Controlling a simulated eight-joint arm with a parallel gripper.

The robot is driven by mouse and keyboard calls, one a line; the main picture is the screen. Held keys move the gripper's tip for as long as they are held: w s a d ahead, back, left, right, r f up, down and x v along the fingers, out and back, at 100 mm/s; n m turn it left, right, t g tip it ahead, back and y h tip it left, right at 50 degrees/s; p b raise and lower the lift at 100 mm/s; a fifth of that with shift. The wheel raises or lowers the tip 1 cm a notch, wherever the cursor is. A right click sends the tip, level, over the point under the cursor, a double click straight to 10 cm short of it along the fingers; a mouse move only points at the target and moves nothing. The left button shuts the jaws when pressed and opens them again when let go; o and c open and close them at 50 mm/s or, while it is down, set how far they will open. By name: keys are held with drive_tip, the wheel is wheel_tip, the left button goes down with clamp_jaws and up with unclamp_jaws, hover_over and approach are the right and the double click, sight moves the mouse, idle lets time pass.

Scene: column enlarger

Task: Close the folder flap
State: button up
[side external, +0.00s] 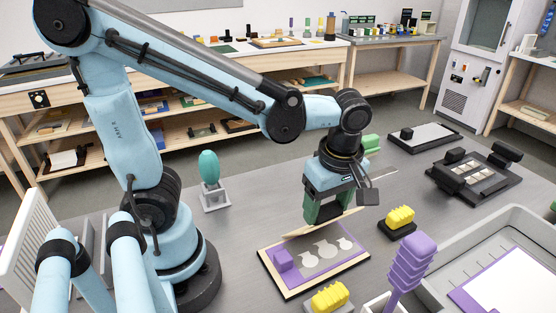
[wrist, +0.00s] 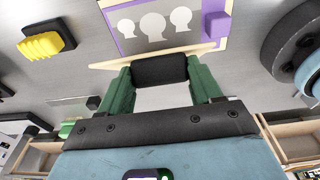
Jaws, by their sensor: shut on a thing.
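The folder (side external: 322,256) lies on the grey bench with a cream rim, a purple face, pale rounded silhouettes and a purple block at one corner. Its face also shows at the top of the wrist view (wrist: 186,46). A thin cream panel, which looks like the flap (wrist: 108,63), shows almost edge-on along the folder's far side, raised off the face. My gripper (wrist: 160,72) has its green fingers shut on a black block (wrist: 160,70) at that panel, likely its handle. In the side view my gripper (side external: 325,210) is above the folder's back edge, hiding part of the panel.
A purple ribbed piece (side external: 412,262) and a grey tray (side external: 480,235) are at the right. A teal egg shape on a stand (side external: 210,170) is behind left.

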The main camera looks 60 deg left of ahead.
drive_tip(key=d+f, duration=0.4)
drive_tip(key=shift+d, duration=0.15)
drive_tip(key=shift+d+f, duration=0.3)
drive_tip(key=shift+f, duration=0.25)
drive_tip(key=shift+d+f, duration=0.3)
drive_tip(key=shift+f, duration=0.2)
drive_tip(key=o, duration=1.5)
drive_tip(key=shift+d+r, duration=0.15)
drive_tip(key=shift+r, duration=4.85)
